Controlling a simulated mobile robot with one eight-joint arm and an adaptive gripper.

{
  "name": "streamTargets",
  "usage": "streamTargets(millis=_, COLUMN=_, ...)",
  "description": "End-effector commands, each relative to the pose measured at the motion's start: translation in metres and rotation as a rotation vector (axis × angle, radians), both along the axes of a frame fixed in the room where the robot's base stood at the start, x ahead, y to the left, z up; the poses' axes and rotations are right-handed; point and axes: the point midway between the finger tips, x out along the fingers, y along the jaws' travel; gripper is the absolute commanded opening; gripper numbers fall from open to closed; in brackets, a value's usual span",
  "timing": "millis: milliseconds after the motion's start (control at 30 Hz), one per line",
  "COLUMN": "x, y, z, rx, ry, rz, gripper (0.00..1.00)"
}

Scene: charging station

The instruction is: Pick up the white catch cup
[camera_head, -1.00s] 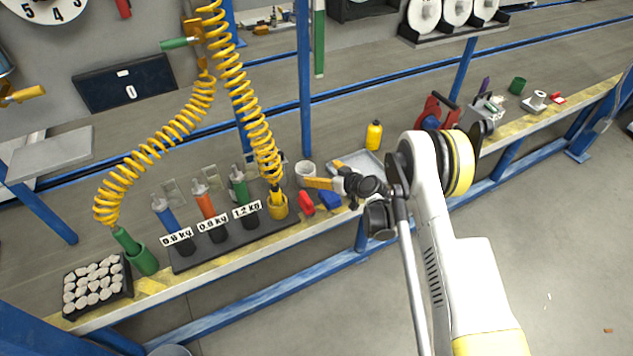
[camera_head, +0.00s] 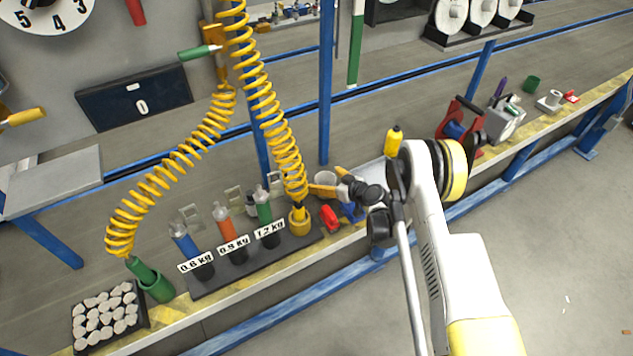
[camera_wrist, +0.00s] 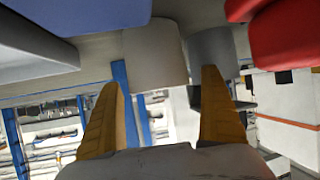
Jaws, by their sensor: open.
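The white catch cup (camera_head: 326,178) stands on the bench beyond the dark weight board's right end. In the wrist view the pale cup (camera_wrist: 155,55) is ahead of the fingertips, in line with the gap between them. My gripper (camera_head: 314,190) has yellow-orange fingers and overlaps the lower part of the cup in the head view. In the wrist view my gripper (camera_wrist: 161,82) is open with nothing between its fingers. I cannot tell whether a finger touches the cup.
A red object (camera_head: 329,218) and a blue object (camera_head: 351,211) lie close in front of the gripper. A yellow coiled hose (camera_head: 280,140) hangs just left of the cup. A yellow bottle (camera_head: 394,140) and a grey tray (camera_head: 371,172) are to the right.

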Motion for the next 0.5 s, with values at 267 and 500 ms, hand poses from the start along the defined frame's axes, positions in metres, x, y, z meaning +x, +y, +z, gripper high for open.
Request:
streamTargets(millis=267, x=-0.0005, y=-0.0013, z=-0.0013, rx=0.0, ry=0.0, rz=0.0, gripper=0.83)
streamTargets(millis=500, x=-0.0005, y=-0.0013, z=-0.0013, rx=0.0, ry=0.0, rz=0.0, gripper=0.35)
